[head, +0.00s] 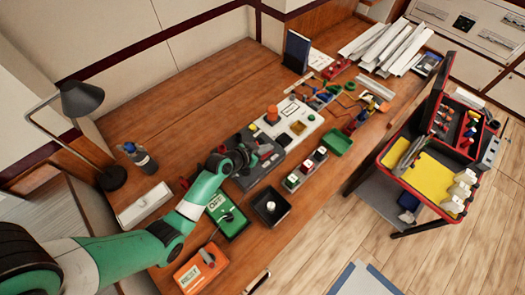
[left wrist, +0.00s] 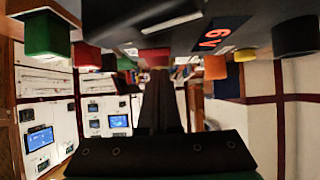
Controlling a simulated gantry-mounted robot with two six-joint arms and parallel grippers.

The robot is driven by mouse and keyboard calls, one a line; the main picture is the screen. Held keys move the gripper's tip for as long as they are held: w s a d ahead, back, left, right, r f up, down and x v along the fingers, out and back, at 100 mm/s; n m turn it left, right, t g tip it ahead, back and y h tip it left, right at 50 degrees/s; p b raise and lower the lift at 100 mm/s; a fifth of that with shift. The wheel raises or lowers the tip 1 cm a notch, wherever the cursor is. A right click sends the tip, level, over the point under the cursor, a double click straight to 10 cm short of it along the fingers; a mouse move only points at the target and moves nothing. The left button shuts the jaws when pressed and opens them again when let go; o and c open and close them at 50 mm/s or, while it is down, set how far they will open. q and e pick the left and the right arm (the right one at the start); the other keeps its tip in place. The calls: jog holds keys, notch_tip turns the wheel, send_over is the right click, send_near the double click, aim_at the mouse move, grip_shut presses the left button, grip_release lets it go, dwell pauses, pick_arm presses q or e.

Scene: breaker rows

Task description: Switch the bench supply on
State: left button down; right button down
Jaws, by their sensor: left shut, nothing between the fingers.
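My left gripper (head: 246,156) is shut and empty, low over a dark grey unit (head: 262,174) on the wooden bench. The arm and gripper hide part of this unit. In the left wrist view the closed dark fingers (left wrist: 158,88) point at a dark surface with a red lit display (left wrist: 212,36). A green block (left wrist: 46,36), a red part (left wrist: 87,55) and a black knob (left wrist: 295,37) show around it. Which control is the supply's switch, and whether the fingertips touch anything, I cannot tell. My right gripper is not in view.
Close by are a green box marked OFF (head: 231,222), an orange box (head: 199,270), a black box with a light knob (head: 271,207) and a white panel (head: 300,117). A tool cart (head: 430,174) stands right.

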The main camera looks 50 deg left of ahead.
pick_arm(q)
jog(key=shift+s, duration=0.1)
dwell(0.5)
jog(key=shift+s+d+f, duration=0.1)
jog(key=shift+s+f, duration=0.15)
jog(key=shift+s, duration=0.4)
notch_tip(320, 180, up, 5)
jog(key=p, duration=0.4)
jog(key=shift+f, duration=0.15)
jog(key=a+r+p+v, duration=0.1)
jog(key=p+v, duration=0.1)
jog(key=v, duration=0.7)
jog(key=shift+w+d+r+p, duration=0.25)
jog(key=shift+d+r+p, duration=0.1)
jog(key=shift+d, duration=0.1)
